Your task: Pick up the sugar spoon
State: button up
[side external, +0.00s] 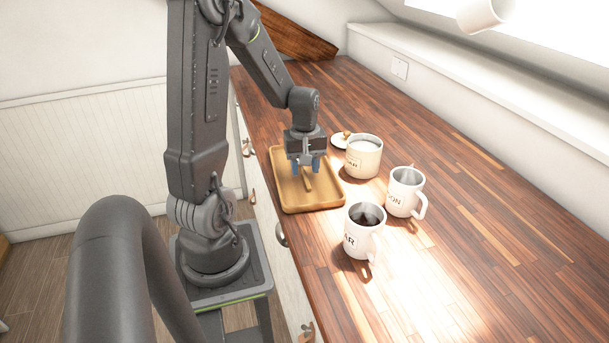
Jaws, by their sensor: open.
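A small light wooden piece, which looks like the sugar spoon (308,183), lies in the wooden tray (291,203) on the counter. Its far end is hidden behind my gripper. My gripper (306,166) points down over the tray with its blue-tipped fingers apart, one on each side of the spoon's line. I see nothing held between the fingers. I cannot tell how far above the spoon the fingertips are.
Right of the tray stand a white canister (363,160), a white mug (401,200) and another mug (358,243) with dark contents. A round lid (341,140) with a knob lies behind the canister. The counter (500,240) is clear farther right.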

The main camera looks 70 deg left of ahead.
jog(key=shift+f, duration=0.7)
jog(key=shift+c, duration=0.4)
grip_shut()
